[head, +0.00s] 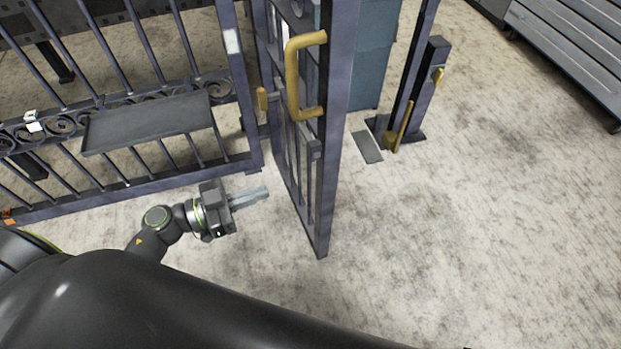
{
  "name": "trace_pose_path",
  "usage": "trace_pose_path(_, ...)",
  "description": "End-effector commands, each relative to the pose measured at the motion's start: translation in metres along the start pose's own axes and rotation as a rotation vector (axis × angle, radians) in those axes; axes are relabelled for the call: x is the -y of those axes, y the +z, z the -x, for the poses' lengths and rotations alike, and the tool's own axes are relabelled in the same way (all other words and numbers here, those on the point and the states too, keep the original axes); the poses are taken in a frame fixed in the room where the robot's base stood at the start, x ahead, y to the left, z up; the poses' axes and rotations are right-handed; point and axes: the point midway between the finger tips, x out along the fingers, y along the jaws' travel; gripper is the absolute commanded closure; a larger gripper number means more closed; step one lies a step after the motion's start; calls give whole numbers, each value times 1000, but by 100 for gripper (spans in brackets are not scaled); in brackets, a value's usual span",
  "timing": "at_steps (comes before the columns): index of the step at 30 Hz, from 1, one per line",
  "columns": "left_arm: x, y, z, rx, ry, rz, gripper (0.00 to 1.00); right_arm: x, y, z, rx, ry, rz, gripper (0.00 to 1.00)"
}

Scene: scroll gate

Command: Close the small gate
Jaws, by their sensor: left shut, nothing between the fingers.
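The small gate (323,180) is a dark metal leaf with bars and scrollwork. It stands swung open, its free edge pointing toward me, with a brass pull handle (293,80) near that edge. The latch post (404,90) stands apart to the right, with brass fittings low on it. My left gripper (265,192) is shut and empty. It is to the left of the gate leaf, pointing right toward it, and a gap of floor shows between them. My right gripper is out of view.
A fixed scroll fence (240,95) with a grey plate (150,122) runs along the left. A blue-grey box (372,55) stands behind the gate. A slatted bench (575,45) is at the far right. The floor at right is clear.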

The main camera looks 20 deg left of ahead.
Motion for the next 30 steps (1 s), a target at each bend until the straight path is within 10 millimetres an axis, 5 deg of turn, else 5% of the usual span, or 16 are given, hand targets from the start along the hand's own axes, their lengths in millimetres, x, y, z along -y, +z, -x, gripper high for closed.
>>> trace_pose_path(16,0,0,-102,-5,-3,1,100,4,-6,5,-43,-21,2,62)
trace_pose_path(30,0,0,-119,-2,-4,0,100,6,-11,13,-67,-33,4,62)
